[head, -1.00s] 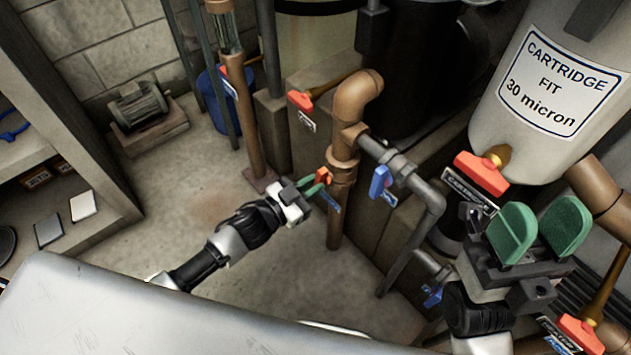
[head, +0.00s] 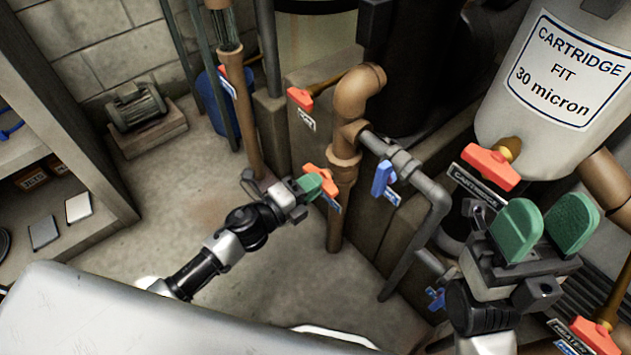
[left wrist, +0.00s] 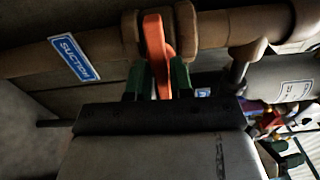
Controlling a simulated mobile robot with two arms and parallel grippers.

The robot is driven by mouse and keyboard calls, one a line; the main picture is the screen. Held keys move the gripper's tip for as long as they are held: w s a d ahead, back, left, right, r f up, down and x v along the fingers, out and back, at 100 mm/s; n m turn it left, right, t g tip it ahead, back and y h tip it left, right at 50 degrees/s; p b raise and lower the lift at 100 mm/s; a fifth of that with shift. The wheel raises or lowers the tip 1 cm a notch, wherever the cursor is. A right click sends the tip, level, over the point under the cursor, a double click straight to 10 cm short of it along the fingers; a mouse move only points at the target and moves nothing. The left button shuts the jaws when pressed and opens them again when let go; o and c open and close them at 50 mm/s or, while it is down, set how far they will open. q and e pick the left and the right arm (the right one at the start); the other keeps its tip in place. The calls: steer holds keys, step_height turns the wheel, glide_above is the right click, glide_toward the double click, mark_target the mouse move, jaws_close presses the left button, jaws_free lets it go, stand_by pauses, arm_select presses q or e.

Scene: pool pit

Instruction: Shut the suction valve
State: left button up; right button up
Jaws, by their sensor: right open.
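The suction valve has an orange-red handle (head: 322,179) on the upright brown pipe, just above a blue label. In the left wrist view the handle (left wrist: 157,50) stands crosswise to the brown pipe, beside the blue SUCTION label (left wrist: 73,58). My left gripper (left wrist: 160,80) has one green finger on each side of the handle, and they look closed on it. In the head view one green finger of the left gripper (head: 312,185) hides part of the handle. My right gripper (head: 545,230) is open and empty, in front of the cartridge filter.
Other valves are close by: a blue handle (head: 382,178), an orange one at the back (head: 300,98) and the cartridge valve (head: 490,167). Grey pipe (head: 430,215) runs between my grippers. Floor around my left arm is clear.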

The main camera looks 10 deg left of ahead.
arm_select(q)
steer(key=o, duration=0.4)
steer(key=shift+s, duration=0.1)
steer(key=v, duration=0.7)
stand_by(0.4)
